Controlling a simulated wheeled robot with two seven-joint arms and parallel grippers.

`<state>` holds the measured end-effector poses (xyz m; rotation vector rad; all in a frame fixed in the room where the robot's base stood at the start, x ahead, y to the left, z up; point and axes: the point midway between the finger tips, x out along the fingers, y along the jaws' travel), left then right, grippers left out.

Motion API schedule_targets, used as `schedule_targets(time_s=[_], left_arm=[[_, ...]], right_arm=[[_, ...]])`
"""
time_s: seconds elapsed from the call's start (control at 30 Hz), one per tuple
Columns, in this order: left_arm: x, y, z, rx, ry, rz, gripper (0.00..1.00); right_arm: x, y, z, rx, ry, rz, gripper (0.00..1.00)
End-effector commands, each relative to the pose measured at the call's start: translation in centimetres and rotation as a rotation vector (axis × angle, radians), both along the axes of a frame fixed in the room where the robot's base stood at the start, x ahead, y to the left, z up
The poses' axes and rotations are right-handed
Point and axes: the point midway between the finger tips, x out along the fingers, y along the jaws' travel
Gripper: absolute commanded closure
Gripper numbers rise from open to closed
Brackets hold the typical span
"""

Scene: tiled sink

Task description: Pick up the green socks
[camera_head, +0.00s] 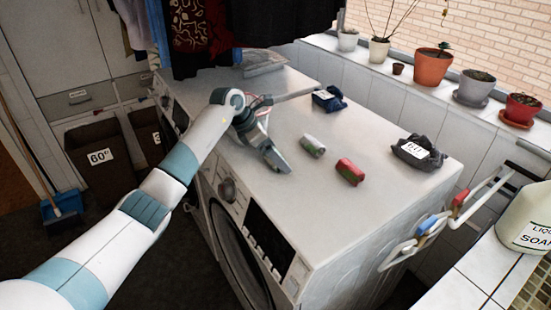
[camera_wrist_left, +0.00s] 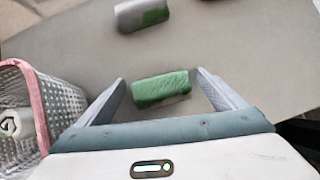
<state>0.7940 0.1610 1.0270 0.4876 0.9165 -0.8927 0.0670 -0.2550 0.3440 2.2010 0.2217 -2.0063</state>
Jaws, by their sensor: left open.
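In the left wrist view a green rolled sock bundle (camera_wrist_left: 161,89) lies on the pale machine top between the two fingers of my left gripper (camera_wrist_left: 160,75). The fingers are spread, with a gap to the bundle on each side. In the head view my left gripper (camera_head: 298,130) is low over the washing machine top, and I cannot make out this bundle there. A grey-and-green roll (camera_head: 313,146) lies just right of the gripper; a similar one shows at the top of the wrist view (camera_wrist_left: 142,14). My right gripper is not in view.
A red roll (camera_head: 349,171), a dark blue bundle (camera_head: 329,99) and a dark grey labelled bundle (camera_head: 419,152) lie on the washing machine (camera_head: 385,195). A pink-rimmed basket (camera_wrist_left: 22,100) stands close left in the wrist view. Clothes (camera_head: 280,20) hang above the back.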

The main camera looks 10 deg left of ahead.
Motion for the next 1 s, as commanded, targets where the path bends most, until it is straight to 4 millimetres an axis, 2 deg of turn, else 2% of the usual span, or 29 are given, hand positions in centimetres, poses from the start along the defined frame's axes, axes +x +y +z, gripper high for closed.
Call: schedule_targets(time_s=[0.03, 0.2, 0.23, 0.73, 0.87, 1.0], left_arm=[[0.0, 0.0, 0.0, 0.000, 0.000, 0.000, 0.09], [0.0, 0.0, 0.0, 0.000, 0.000, 0.000, 0.50], [0.0, 0.0, 0.0, 0.000, 0.000, 0.000, 0.53], [0.1, 0.0, 0.5, 0.000, -0.003, -0.001, 0.54], [0.1, 0.0, 1.4, 0.000, -0.004, 0.000, 0.54], [0.1, 0.1, 3.2, 0.002, -0.006, 0.000, 0.54]], right_arm=[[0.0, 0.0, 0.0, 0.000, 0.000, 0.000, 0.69], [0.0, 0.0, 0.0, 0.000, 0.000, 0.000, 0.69], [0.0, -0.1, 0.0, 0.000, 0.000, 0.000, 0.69], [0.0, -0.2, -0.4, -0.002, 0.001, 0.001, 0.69], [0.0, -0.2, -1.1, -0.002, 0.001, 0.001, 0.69], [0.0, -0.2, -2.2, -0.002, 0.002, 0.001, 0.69]])
